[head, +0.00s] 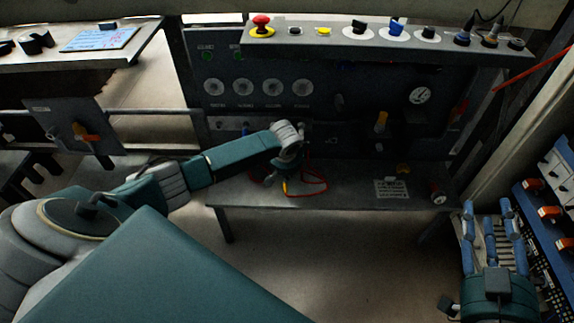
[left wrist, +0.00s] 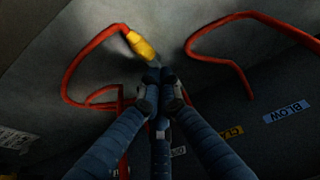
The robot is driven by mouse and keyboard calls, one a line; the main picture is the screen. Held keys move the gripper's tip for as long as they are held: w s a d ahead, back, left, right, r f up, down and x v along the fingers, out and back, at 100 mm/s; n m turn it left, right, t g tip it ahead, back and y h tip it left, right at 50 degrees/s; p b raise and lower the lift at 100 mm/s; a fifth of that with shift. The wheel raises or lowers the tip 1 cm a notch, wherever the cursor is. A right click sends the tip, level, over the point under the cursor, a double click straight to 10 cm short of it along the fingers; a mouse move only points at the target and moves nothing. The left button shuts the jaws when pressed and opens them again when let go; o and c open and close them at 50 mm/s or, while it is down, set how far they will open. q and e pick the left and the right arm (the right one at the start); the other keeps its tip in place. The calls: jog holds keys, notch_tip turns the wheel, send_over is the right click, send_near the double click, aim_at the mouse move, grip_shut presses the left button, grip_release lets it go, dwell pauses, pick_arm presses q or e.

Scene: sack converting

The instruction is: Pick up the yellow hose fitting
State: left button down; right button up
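The yellow hose fitting (head: 285,187) is on the end of a red hose over the grey shelf. In the left wrist view the fitting (left wrist: 141,45) lies just beyond my fingertips, its metal tip pointing in among them. My left gripper (head: 270,176) is small and partly hidden by its wrist in the head view. In the left wrist view its fingers (left wrist: 160,82) are drawn together at the fitting's metal end. My right gripper (head: 494,213) is open and empty at the lower right, far from the fitting.
The red hose (head: 322,181) loops over the shelf (head: 345,196). A white label (head: 391,188) and a small gauge-like part (head: 438,197) sit to the right. The dark control panel (head: 340,100) stands behind. A blue rack with orange parts (head: 549,213) is near my right gripper.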

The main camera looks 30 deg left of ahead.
aim_at(285, 187)
pick_arm(q)
jog(key=shift+s+d+r+p, duration=0.2)
jog(key=shift+s+p, duration=0.35)
jog(key=shift+p, duration=0.65)
jog(key=shift+s+d+f+p, duration=0.1)
jog(key=shift+s+d+p, duration=0.3)
jog(key=shift+p, duration=0.75)
jog(key=s+p, duration=0.1)
jog(key=p, duration=0.1)
jog(key=s+d+p, duration=0.1)
jog(key=p, duration=0.1)
jog(key=shift+s+f, duration=0.15)
jog(key=shift+f, duration=0.1)
pick_arm(e)
jog(key=s+d+f+g+h, duration=0.2)
jog(key=s+f+g, duration=0.4)
jog(key=s+f, duration=0.4)
jog(key=s+d+f+g+h, duration=0.1)
jog(key=s+d+f+g, duration=0.4)
jog(key=s+f, duration=0.5)
jog(key=g, duration=0.2)
jog(key=shift+d+f+m+g+h, duration=0.2)
jog(key=shift+m+g+h, duration=0.1)
jog(key=shift+m+h, duration=0.1)
pick_arm(q)
jog(key=v, duration=1.2)
